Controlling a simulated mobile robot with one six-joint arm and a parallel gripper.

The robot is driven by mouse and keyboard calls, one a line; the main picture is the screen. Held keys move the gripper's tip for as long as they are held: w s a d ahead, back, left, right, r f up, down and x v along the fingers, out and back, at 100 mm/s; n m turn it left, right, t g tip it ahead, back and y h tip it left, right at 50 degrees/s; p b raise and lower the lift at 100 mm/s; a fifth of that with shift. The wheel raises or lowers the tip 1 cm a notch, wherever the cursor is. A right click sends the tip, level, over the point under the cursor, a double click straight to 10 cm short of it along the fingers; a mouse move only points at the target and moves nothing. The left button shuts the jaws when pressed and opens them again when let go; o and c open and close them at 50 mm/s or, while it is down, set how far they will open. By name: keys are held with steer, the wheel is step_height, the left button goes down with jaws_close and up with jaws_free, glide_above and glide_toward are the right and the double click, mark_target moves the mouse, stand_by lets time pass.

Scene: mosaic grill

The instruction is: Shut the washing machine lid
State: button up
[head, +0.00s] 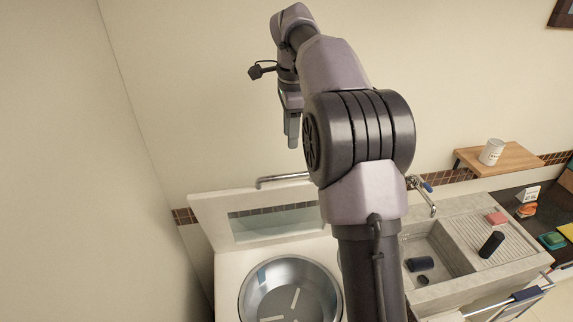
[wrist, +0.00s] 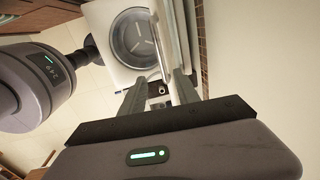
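The white top-loading washing machine (head: 228,270) stands below and left of my arm in the head view, its round metal drum uncovered. Its lid (head: 212,211) with a glass window stands raised at the back, near the wall. My arm hides part of the machine's right side. My gripper (head: 293,140) points down, above the raised lid and apart from it. In the wrist view the machine (wrist: 104,72) is at the top, with the lid (wrist: 162,30) seen nearly edge-on. The gripper's fingers (wrist: 160,84) are spread there, with nothing seen held between them.
A wooden shelf (head: 520,156) holds a white cup (head: 491,152). The wall left of the machine is bare.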

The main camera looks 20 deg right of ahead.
mark_target(289, 175)
steer(key=f, duration=0.4)
steer(key=w+f, duration=0.1)
steer(key=f, duration=0.8)
steer(key=shift+w+d+f, duration=0.1)
steer(key=shift+w+f, duration=0.1)
steer(key=shift+f, duration=0.05)
jaws_close()
stand_by(0.5)
